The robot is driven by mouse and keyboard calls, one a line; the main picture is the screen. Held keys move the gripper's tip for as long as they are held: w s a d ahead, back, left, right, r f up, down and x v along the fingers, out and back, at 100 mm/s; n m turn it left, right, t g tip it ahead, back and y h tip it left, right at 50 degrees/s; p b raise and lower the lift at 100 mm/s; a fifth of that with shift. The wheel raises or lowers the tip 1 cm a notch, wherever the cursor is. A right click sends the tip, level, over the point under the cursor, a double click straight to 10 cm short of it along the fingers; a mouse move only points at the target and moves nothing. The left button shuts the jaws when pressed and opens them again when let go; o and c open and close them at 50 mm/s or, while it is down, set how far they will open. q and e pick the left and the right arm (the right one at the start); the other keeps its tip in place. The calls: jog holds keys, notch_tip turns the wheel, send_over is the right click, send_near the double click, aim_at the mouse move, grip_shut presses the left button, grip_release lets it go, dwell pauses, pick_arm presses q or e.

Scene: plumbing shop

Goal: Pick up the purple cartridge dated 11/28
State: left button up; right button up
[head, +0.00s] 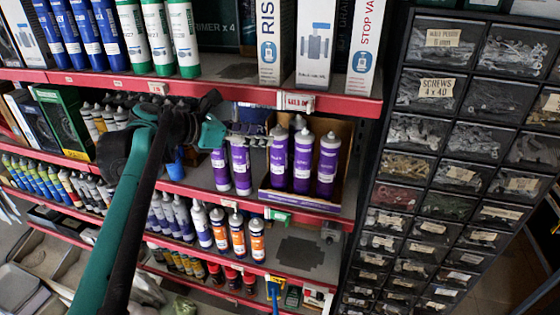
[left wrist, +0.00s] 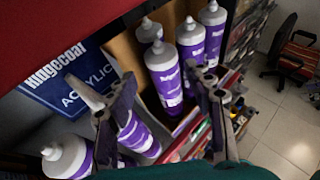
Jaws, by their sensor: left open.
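Purple-and-white cartridges stand on the middle shelf. Two loose ones, a left one (head: 221,170) and a right one (head: 240,168), stand beside an open carton (head: 300,202). Several more, including a front one (head: 327,168), stand upright inside it. No date is legible. My left gripper (head: 250,131) is open by the cartridge tops at the carton's left side. In the left wrist view its fingers (left wrist: 160,76) are spread and empty. The left finger overlaps a loose cartridge (left wrist: 138,135); contact is unclear. A carton cartridge (left wrist: 164,76) shows beyond the gap. My right gripper is not visible.
A red shelf edge (head: 330,104) with boxes and tubes runs above the cartridges. Orange-and-white tubes (head: 237,235) stand on the shelf below. A black drawer cabinet (head: 440,140) stands right.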

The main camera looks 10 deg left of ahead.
aim_at(279, 161)
pick_arm(q)
jog(key=x, duration=0.2)
jog(key=p+x, duration=0.1)
jog(key=x, duration=0.2)
jog(key=shift+s+f+p, duration=0.1)
jog(key=shift+f+p, duration=0.15)
jog(key=shift+p, duration=0.05)
jog(key=shift+s, duration=0.1)
jog(key=c, duration=0.6)
grip_shut()
